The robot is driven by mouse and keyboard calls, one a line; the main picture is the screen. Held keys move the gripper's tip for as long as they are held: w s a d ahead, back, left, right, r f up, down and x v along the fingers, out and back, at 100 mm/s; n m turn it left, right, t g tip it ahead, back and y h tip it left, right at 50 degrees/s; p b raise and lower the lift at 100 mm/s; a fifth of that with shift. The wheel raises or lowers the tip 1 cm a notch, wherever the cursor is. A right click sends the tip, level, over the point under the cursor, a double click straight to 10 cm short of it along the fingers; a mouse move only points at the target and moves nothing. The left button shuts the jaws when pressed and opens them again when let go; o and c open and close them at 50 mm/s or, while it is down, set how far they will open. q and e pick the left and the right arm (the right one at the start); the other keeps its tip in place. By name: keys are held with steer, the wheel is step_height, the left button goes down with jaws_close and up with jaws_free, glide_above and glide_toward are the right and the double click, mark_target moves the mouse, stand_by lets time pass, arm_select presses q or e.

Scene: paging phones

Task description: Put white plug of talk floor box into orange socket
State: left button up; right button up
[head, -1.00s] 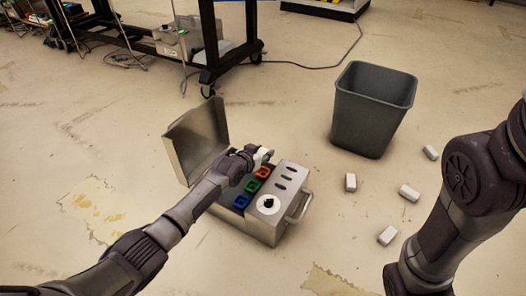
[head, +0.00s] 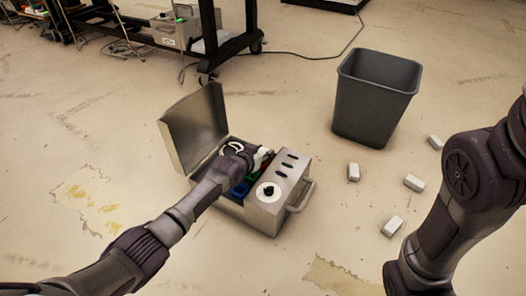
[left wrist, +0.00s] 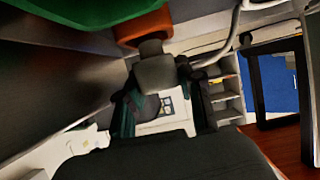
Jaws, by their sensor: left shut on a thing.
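The metal floor box (head: 264,214) sits on the floor with its lid (head: 194,128) open. My left gripper (head: 263,157) is over its socket row, shut on the white plug (head: 260,154), which is partly hidden by the fingers. In the left wrist view the plug (left wrist: 155,70) looks grey in shadow and lies close against the orange socket (left wrist: 143,25); I cannot tell how deep it sits. In the head view the orange socket is mostly hidden by the gripper. The green socket (left wrist: 70,14) shows at the top left of the wrist view. My right gripper is out of view.
The blue socket (head: 237,192) is beside my left wrist. A grey bin (head: 372,105) and several white blocks (head: 391,226) stand to the right.

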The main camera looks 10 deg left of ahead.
arm_select(q)
steer(key=shift+f, duration=0.35)
steer(key=shift+s+a+f+b, duration=0.1)
steer(key=shift+s+f+b, duration=0.05)
steer(key=shift+f+b, duration=0.6)
stand_by(0.6)
steer(key=o, duration=1.2)
steer(key=shift+o, duration=0.2)
steer(key=shift+s+f, duration=0.1)
steer(key=shift+s, duration=0.25)
steer(key=r+v, duration=0.1)
steer(key=v, duration=1)
steer(key=shift+r, duration=0.35)
